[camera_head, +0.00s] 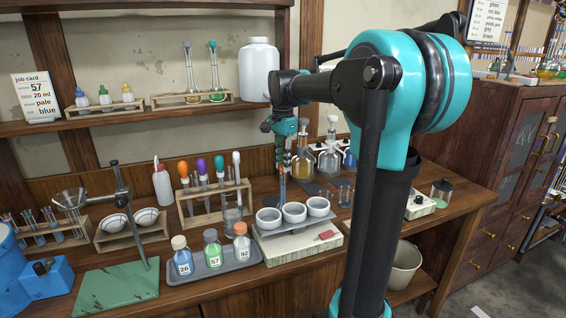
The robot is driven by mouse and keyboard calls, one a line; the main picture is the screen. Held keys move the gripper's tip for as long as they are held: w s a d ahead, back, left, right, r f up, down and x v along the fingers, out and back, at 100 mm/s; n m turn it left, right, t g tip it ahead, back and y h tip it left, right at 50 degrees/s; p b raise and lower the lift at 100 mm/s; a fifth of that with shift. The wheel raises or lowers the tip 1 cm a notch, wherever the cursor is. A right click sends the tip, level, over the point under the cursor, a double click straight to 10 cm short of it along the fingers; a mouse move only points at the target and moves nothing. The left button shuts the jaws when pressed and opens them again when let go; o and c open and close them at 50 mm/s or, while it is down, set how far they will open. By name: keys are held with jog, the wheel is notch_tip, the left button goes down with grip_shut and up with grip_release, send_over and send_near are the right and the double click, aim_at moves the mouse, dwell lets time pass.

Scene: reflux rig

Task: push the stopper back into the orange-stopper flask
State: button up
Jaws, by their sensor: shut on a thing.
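My gripper (284,150) is at the end of my teal and black arm, above the back middle of the bench. It points down and is shut on a thin bluish rod-like thing (282,188), which hangs toward the white bowls. Its upper part is hidden by the fingers, and I cannot tell just what it is. I cannot make out a flask with an orange stopper for certain. A bottle marked 92 with an orange cap (241,243) stands upright in the grey tray, left of and nearer than my gripper. Amber-filled glassware (302,163) stands behind my gripper, partly hidden.
Three white bowls (294,212) sit on a pale device below my gripper. A dropper rack (186,212) stands to the left. The shelf (150,117) above holds flasks and small bottles. My arm hides part of the bench's right side. The green mat (115,290) is mostly bare.

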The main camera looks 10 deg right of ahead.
jog(key=o, duration=0.8)
jog(key=shift+c, duration=0.2)
jog(key=shift+r, duration=0.1)
